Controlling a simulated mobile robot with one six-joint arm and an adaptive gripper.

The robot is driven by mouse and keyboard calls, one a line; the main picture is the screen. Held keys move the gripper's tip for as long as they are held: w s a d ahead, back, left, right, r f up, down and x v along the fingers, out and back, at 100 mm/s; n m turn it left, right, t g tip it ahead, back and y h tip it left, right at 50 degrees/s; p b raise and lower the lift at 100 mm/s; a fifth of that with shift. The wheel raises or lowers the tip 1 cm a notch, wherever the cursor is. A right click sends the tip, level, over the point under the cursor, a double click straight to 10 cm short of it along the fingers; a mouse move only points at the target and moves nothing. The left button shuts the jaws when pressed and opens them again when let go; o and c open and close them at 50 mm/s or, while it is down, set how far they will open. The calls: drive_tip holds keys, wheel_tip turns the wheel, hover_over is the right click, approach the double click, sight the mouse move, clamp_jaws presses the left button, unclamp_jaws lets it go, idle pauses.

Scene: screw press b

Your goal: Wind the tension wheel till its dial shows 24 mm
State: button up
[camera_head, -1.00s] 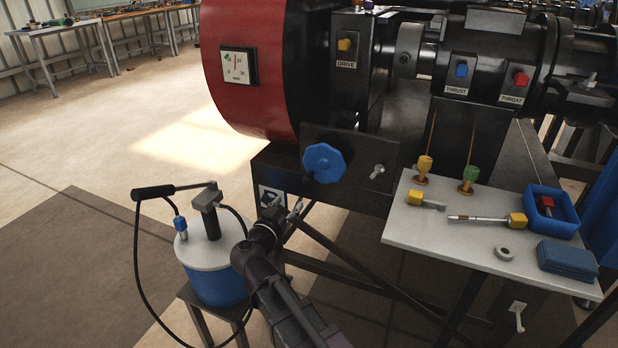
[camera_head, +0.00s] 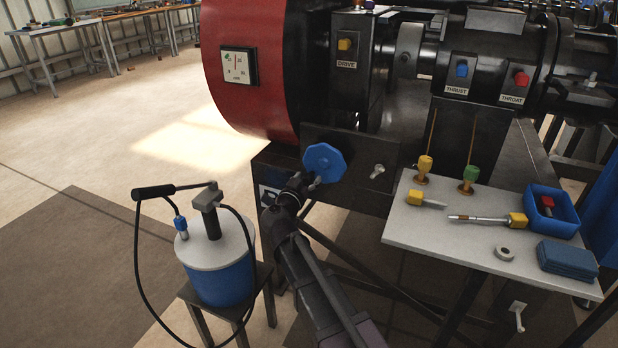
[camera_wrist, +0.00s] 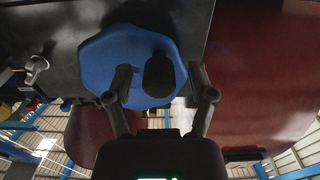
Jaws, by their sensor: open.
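The tension wheel (camera_head: 324,158) is a blue eight-sided handwheel on the dark plate below the red housing. It also shows large in the wrist view (camera_wrist: 100,68). A dark round knob (camera_wrist: 159,76) stands out from its face. My gripper (camera_head: 310,181) is at the wheel's lower left edge in the head view. In the wrist view my gripper (camera_wrist: 158,82) is open, with one finger on each side of the knob; whether either touches it I cannot tell. The square white dial (camera_head: 238,66) on the red housing has a near-upright red needle; its figures are too small to read.
A wing-type fastener (camera_head: 377,171) sits right of the wheel. A pump on a blue drum (camera_head: 222,274) with a looping hose stands left of my arm. A light side table (camera_head: 430,235) with tools and a blue tray (camera_head: 567,226) is at right.

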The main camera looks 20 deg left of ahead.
drive_tip(key=shift+w+d, duration=0.1)
drive_tip(key=shift+w, duration=0.4)
clamp_jaws()
